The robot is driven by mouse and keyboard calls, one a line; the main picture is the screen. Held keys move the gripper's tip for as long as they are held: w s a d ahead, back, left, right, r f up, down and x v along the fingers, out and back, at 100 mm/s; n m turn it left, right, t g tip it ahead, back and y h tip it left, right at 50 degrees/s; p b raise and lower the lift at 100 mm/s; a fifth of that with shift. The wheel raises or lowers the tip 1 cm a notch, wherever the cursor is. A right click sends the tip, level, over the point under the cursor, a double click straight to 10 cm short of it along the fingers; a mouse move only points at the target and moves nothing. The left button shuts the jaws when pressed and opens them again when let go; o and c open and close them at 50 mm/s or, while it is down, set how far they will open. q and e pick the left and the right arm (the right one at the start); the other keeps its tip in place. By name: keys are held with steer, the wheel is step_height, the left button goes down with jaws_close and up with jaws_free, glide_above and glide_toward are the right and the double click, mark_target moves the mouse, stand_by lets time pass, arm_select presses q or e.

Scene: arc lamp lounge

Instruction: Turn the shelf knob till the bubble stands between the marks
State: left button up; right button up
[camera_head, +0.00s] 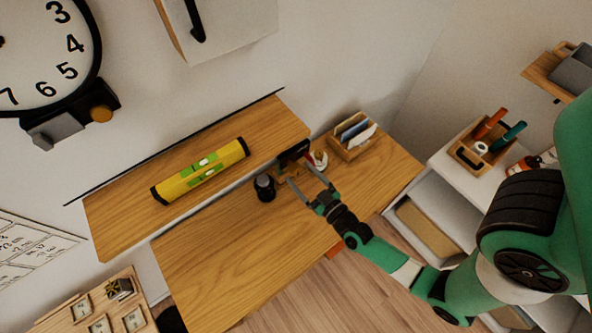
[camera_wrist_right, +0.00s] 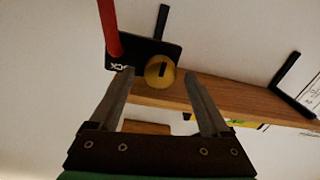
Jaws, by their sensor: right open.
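A wooden shelf (camera_head: 125,222) on the wall slopes up to the right in the head view. A yellow spirit level (camera_head: 178,187) with green windows lies on it; its bubble is too small to make out. At the shelf's right end is a black plate (camera_head: 294,152). In the right wrist view a round brass knob (camera_wrist_right: 160,71) with a dark slot sits on this plate, beside a red bar (camera_wrist_right: 109,28). My right gripper (camera_head: 300,172) is open in front of the shelf end. In its wrist view the fingers stand apart on either side of the knob; contact is not clear. My left gripper is out of view.
Below the shelf is a wooden desk (camera_head: 215,265) with a dark cup (camera_head: 264,188) and a wooden letter holder (camera_head: 349,143) near my right gripper. A white drawer unit (camera_head: 445,215) stands to the right. The desk's front left is clear.

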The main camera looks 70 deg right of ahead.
mark_target(298, 172)
steer(key=shift+x, duration=1.5)
steer(key=shift+c, duration=0.2)
jaws_close()
steer(key=shift+m, duration=0.3)
steer(key=m+b, duration=0.1)
steer(key=m, duration=0.4)
steer(key=m+b, duration=0.1)
steer(key=m, duration=0.5)
steer(key=shift+h, duration=0.3)
steer(key=shift+m, duration=0.3)
